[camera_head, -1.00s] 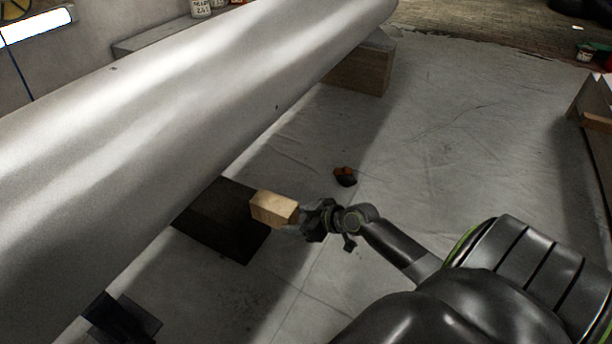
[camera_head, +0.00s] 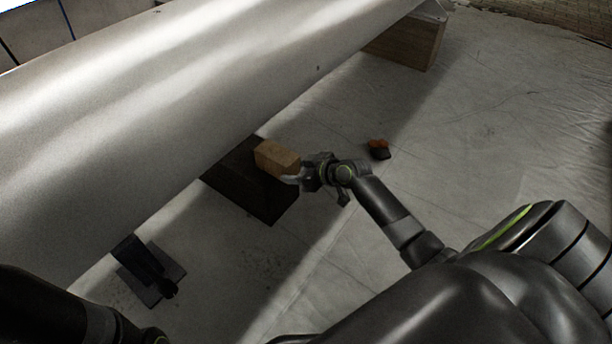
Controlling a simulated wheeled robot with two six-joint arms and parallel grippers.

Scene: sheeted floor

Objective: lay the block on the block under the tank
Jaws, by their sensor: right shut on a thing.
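The light wooden block (camera_head: 274,157) is in my right gripper (camera_head: 297,176), which is shut on its near right end. The block appears over the far right part of the dark block (camera_head: 262,197), near the tank's lower edge. I cannot tell whether the two blocks touch. The dark block lies on the floor, partly hidden under the tank (camera_head: 190,90). The tank is a long pale cylinder running from lower left to upper right. My left arm shows at the bottom left, but its gripper is out of the picture.
A wooden support block (camera_head: 408,45) stands under the tank's far end. A dark bracket-like object (camera_head: 150,272) is on the floor at lower left. The sheeted floor (camera_head: 480,140) at right is clear.

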